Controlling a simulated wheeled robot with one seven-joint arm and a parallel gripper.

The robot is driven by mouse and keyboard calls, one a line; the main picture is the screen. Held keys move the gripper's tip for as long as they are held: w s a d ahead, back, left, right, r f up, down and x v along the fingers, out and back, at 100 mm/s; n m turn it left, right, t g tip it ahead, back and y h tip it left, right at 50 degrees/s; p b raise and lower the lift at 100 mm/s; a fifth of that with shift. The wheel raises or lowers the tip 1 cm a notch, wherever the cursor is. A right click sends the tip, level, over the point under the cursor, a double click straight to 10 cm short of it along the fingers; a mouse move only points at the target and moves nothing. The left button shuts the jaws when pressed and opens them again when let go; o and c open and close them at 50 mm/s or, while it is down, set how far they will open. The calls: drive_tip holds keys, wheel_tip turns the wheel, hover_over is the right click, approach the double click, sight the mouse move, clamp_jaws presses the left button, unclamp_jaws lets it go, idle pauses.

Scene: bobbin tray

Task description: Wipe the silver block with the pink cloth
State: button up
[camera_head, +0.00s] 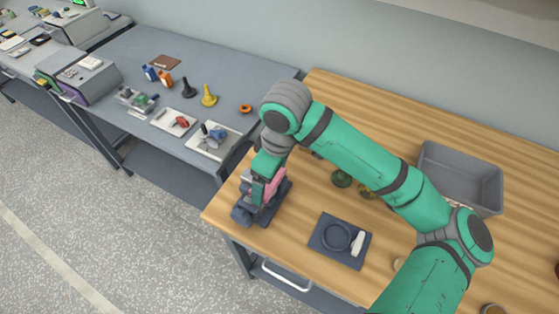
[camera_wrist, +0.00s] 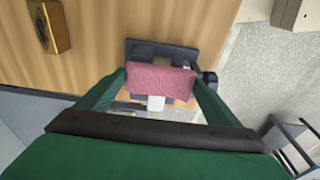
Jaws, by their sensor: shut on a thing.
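The pink cloth (camera_wrist: 160,82) is between the two fingers of my gripper (camera_wrist: 158,90) in the wrist view, and my gripper is shut on it. The cloth hangs across a dark blue stand (camera_wrist: 180,53); I cannot tell whether it touches it. In the head view my gripper (camera_head: 263,188) points down at the left end of the wooden table, with pink cloth (camera_head: 276,180) at its side and the dark blue stand (camera_head: 281,196) below. I cannot make out the silver block for certain; the gripper and cloth cover much of the stand. A small white piece (camera_wrist: 156,103) shows below the cloth.
A dark square tray (camera_head: 322,247) with a ring and a white piece lies to the right of the stand. A grey bin (camera_head: 427,163) stands at the back right. A grey bench (camera_head: 135,45) with several tools is at the left. The table's front edge is near the stand.

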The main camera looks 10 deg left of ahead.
drive_tip(key=shift+s+d, duration=0.25)
drive_tip(key=shift+d, duration=0.55)
wheel_tip(320, 180, up, 3)
drive_tip(key=shift+a+f, duration=0.1)
drive_tip(key=shift+f, duration=0.1)
drive_tip(key=shift+r, duration=2.85)
